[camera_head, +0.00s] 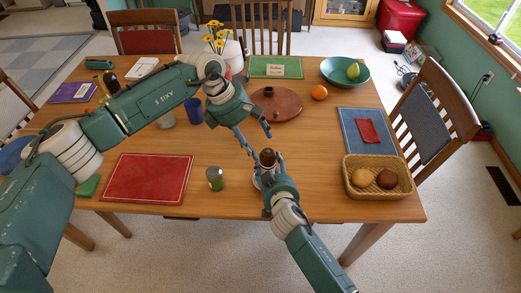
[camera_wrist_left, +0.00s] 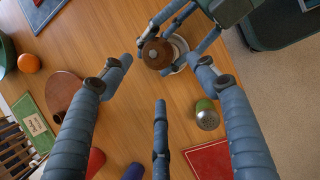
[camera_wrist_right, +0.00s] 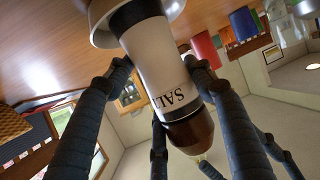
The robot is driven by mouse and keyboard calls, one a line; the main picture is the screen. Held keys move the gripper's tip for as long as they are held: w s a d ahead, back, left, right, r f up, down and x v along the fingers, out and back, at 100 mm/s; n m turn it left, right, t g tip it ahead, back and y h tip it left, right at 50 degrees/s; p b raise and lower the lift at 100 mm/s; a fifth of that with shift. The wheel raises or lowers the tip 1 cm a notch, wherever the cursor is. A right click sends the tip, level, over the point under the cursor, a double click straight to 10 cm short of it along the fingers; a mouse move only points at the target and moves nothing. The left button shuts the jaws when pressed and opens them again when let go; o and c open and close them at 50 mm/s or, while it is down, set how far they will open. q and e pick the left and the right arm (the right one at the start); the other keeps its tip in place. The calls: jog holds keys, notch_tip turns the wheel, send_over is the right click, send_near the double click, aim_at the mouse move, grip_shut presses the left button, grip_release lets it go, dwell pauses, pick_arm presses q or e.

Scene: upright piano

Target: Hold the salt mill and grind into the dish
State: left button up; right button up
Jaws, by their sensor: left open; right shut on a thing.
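The salt mill (camera_head: 268,157) has a brown wooden top and a pale body lettered SALT, seen close in the right wrist view (camera_wrist_right: 160,70). My right gripper (camera_head: 269,168) is shut around its body near the table's front edge. The mill's top shows in the left wrist view (camera_wrist_left: 156,52). A pale round dish (camera_wrist_left: 178,54) shows beside and below the mill; whether they touch I cannot tell. My left gripper (camera_head: 258,140) is open and empty, above and just behind the mill's top, its fingers apart from it.
A green shaker with a metal top (camera_head: 215,178) stands left of the mill, near a red placemat (camera_head: 148,178). A bread basket (camera_head: 382,190) is at the right. A round wooden board (camera_head: 285,108) and an orange (camera_head: 319,92) lie behind.

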pick_arm(q)
jog(key=v, duration=0.5)
jog(key=shift+d, duration=0.15)
jog(key=shift+c, duration=1.3)
jog(key=r+n+y, duration=0.2)
jog(key=n+y, duration=0.2)
jog(key=n, duration=0.3)
send_over(268, 152)
jog(key=shift+g, duration=0.3)
notch_tip(268, 152, down, 12)
jog(key=shift+r, duration=0.2)
jog(key=shift+c, duration=0.5)
jog(key=c, duration=0.8)
jog(key=shift+m, duration=0.4)
